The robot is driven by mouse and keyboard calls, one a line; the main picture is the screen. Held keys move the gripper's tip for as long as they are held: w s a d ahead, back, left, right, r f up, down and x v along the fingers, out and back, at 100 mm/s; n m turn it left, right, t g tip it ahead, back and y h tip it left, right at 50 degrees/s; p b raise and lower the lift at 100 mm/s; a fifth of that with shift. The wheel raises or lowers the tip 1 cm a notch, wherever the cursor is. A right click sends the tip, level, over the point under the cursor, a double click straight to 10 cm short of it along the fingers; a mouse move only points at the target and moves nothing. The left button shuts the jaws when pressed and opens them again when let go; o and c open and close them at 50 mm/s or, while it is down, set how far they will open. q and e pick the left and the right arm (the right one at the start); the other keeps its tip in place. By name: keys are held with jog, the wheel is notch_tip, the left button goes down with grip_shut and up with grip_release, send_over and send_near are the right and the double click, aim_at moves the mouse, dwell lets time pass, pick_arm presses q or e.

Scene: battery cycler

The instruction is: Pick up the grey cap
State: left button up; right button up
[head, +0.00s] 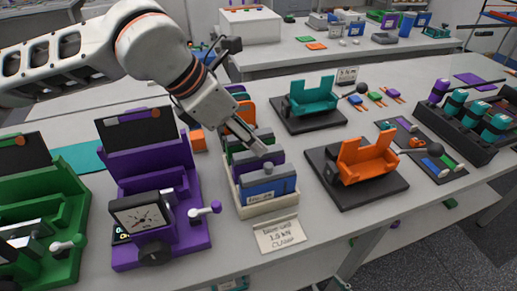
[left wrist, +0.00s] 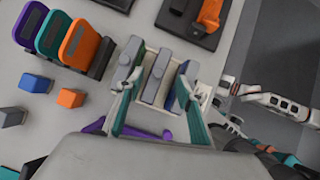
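A small grey block (left wrist: 12,117), possibly the grey cap, lies on the table at the left of the left wrist view. It does not show in the head view. Blocks with grey tops (left wrist: 155,78) also stand in a cream bin (head: 268,207), so I cannot tell surely which piece is the cap. My left gripper (left wrist: 160,78) is open above the bin, its teal fingers apart on either side of the grey-topped blocks. Its arm comes in from the left in the head view. A white arm (left wrist: 285,104) at the right of the left wrist view may be mine; its fingers are unclear.
Blue (left wrist: 36,83) and orange (left wrist: 70,98) cubes lie near the grey one. Teal, purple and orange upright modules (left wrist: 78,48) stand behind the bin. A purple machine (head: 182,195) is left of the bin; an orange cradle (head: 365,165) is right. A card (head: 279,234) lies in front.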

pick_arm(q)
jog(key=x, duration=0.4)
jog(key=shift+w+d+f, duration=0.15)
jog(key=shift+f, duration=0.05)
jog(key=c, duration=0.9)
jog(key=shift+r, duration=0.2)
